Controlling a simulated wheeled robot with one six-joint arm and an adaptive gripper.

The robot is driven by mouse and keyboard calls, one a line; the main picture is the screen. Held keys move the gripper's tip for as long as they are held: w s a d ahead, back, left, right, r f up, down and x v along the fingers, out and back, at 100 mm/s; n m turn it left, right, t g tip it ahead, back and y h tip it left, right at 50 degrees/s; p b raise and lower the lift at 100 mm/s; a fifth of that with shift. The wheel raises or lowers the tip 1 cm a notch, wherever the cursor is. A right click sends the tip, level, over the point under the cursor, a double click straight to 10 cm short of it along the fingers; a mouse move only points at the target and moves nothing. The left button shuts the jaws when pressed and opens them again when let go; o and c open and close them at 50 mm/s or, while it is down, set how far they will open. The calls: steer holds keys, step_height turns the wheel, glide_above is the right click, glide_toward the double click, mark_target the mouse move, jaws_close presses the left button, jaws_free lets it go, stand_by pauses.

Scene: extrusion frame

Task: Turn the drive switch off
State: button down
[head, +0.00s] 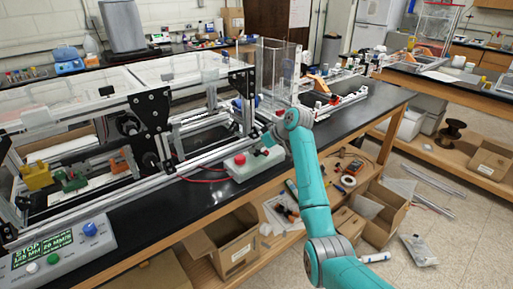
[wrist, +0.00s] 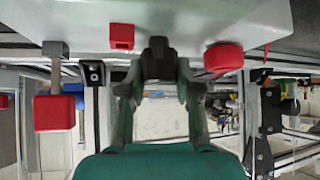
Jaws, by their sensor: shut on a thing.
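A pale switch box (head: 252,167) sits on the black bench top in front of the extrusion frame. It carries a round red button (head: 240,159), also seen in the wrist view (wrist: 223,57), and a small red square part (wrist: 121,37). Between these in the wrist view is a black switch knob (wrist: 158,48), which I take for the drive switch. My gripper (wrist: 158,72) is shut on this knob, one finger on each side. In the head view my gripper (head: 268,142) is at the box, and my arm partly hides the knob there. The knob's exact setting cannot be read.
The aluminium extrusion frame (head: 190,125) stands right behind the box. A control panel (head: 58,250) with a display reading STOP is at the lower left. A clear upright container (head: 278,72) stands behind my gripper. Cardboard boxes (head: 228,245) are below the bench.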

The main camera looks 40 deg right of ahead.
steer(key=n+g+y, duration=0.1)
steer(key=n, duration=0.1)
steer(key=n+g+y, duration=0.1)
steer(key=n+y, duration=0.1)
steer(key=n, duration=0.1)
steer(key=shift+n+y, duration=0.3)
steer(key=shift+n+g+y, duration=0.7)
steer(key=shift+n+g, duration=0.6)
steer(key=shift+n, duration=0.2)
steer(key=shift+n+g, duration=0.5)
steer(key=shift+n, duration=0.3)
steer(key=c, duration=0.8)
jaws_free()
step_height(320, 180, up, 10)
